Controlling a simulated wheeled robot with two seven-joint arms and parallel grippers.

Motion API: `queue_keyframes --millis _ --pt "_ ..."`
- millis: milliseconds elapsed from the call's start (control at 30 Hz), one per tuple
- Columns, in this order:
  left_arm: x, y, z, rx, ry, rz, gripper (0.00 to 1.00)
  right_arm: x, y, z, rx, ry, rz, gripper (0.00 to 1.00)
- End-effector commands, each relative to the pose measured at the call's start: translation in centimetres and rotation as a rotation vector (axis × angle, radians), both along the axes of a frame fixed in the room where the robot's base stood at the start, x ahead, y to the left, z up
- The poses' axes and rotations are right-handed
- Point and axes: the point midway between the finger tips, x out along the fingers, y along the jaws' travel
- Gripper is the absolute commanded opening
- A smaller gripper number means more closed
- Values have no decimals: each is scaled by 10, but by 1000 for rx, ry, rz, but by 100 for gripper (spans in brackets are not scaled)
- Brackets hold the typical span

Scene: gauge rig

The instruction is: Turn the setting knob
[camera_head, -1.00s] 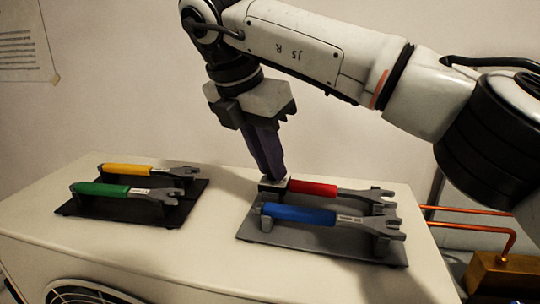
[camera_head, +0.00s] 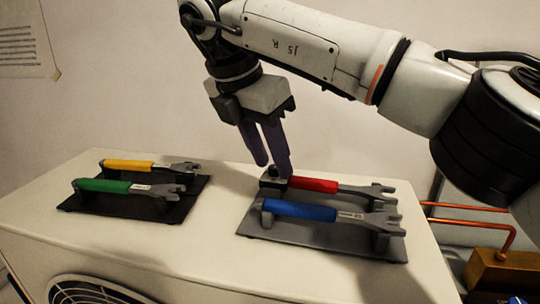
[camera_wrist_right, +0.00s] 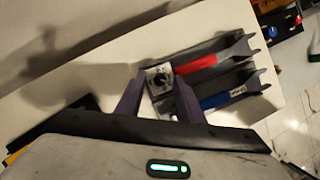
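The setting knob (camera_wrist_right: 161,79) is small and black and sits on a pale square dial plate in the right wrist view. In the head view the knob's block (camera_head: 272,184) stands at the left end of the red-handled tool. My right gripper (camera_head: 273,170) points down at the knob, its two dark purple fingers apart and empty. In the right wrist view the right gripper (camera_wrist_right: 160,76) shows one finger on each side of the knob, with gaps. The fingertips look just above the knob, and I see no clear contact. My left gripper is not in view.
A red-handled tool (camera_head: 315,185) and a blue-handled tool (camera_head: 300,210) lie on a grey rack (camera_head: 330,238) close by the knob. Yellow-handled (camera_head: 130,166) and green-handled (camera_head: 103,186) tools lie on a dark rack at left. The white top (camera_head: 222,205) between the racks is clear.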

Motion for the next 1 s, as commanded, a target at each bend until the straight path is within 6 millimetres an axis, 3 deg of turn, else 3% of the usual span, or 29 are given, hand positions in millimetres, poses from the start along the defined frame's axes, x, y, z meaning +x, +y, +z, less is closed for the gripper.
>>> queue_keyframes --millis 167,400,533,733,1000 --pt "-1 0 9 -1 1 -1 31 -2 3 13 0 -1 0 35" --pt "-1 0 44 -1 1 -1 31 -15 15 57 -1 -1 2 35" --pt "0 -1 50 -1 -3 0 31 -21 21 76 0 -2 -1 35" --pt "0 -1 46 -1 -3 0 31 -28 27 92 0 -2 -1 35" --pt "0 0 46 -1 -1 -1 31 -29 27 95 0 1 1 35"
